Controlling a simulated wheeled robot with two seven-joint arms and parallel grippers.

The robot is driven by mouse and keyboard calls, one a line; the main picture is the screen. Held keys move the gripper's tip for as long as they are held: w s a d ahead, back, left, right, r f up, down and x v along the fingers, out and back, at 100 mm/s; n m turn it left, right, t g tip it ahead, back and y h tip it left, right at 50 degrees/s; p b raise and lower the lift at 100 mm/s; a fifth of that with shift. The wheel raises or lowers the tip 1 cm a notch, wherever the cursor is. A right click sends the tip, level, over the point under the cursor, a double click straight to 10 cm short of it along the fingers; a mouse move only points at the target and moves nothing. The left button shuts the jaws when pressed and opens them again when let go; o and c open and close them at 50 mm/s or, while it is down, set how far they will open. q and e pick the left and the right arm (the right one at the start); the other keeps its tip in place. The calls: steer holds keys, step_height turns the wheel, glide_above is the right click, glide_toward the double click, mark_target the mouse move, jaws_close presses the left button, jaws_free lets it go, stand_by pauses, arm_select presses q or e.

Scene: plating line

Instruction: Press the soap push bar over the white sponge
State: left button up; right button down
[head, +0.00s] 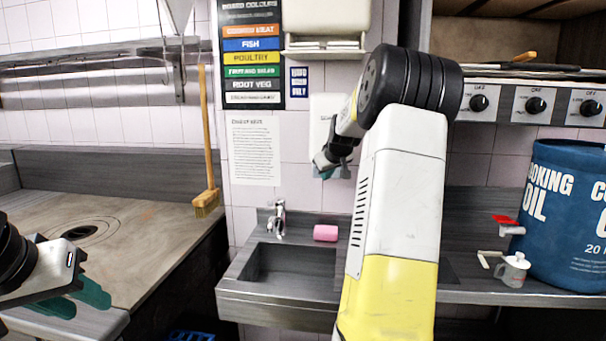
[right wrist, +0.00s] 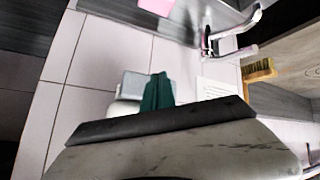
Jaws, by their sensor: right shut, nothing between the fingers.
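A white soap dispenser (head: 324,108) hangs on the tiled wall above the sink, partly hidden behind my right arm. In the right wrist view its grey push bar (right wrist: 134,84) shows beside my fingers, with part of the white body (right wrist: 122,110). My right gripper (head: 333,172) is shut and empty, in front of the dispenser's lower part; its green fingers (right wrist: 157,90) overlap the bar's edge, and I cannot tell whether they touch. I see no white sponge; a pink sponge-like block (head: 325,233) lies behind the sink. My left gripper (head: 84,300) is open and empty at lower left.
The sink (head: 290,270) and tap (head: 277,218) are below. A brush (head: 206,200) leans at left. A towel dispenser (head: 326,48) hangs above.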

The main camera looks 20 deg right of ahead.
steer(key=shift+s+a, duration=0.45)
steer(key=shift+s, duration=0.25)
steer(key=shift+s+a, duration=0.4)
steer(key=shift+s, duration=0.3)
steer(key=shift+s+a, duration=0.45)
steer(key=shift+s, duration=0.25)
